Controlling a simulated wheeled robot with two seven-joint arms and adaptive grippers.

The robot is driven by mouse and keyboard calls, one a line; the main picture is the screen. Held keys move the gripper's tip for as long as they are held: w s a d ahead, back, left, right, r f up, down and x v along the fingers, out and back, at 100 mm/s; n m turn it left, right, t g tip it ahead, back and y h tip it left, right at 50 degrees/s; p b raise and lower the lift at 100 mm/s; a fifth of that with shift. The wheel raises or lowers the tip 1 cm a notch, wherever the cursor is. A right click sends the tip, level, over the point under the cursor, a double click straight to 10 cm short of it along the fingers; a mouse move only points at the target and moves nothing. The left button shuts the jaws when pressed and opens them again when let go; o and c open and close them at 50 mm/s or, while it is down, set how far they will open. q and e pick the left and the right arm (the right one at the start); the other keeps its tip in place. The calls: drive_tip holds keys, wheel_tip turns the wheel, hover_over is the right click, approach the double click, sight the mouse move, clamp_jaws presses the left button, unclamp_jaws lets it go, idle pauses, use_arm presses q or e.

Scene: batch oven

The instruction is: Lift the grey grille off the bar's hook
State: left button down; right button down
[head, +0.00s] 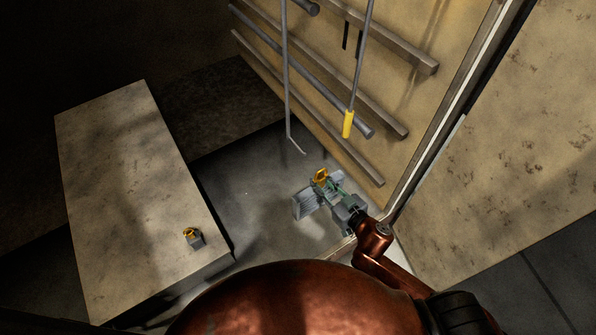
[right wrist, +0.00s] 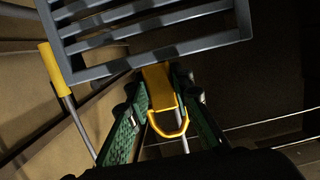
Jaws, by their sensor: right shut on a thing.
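The grey grille (head: 304,205) is a flat slatted panel in the oven's lower area, and it fills the top of the right wrist view (right wrist: 150,40). My right gripper (head: 325,185) is shut on the grille's yellow tab (right wrist: 158,88), which ends in a loop between the green fingers. A thin grey rod (head: 287,80) with a bent lower end hangs above; in the head view its tip shows apart from the grille. Another thin rod with a yellow sleeve (head: 348,124) hangs to its right. My left gripper is not in view.
A pale bench block (head: 120,160) stands at left with a small grey block with a yellow top (head: 194,238) on it. Rails and bars (head: 385,45) run along the back wall. A metal-edged wall (head: 450,135) is close to my right arm. Grey floor (head: 240,180) between them is clear.

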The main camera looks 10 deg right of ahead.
drive_tip(key=shift+v, duration=1.05)
drive_tip(key=shift+f, duration=0.1)
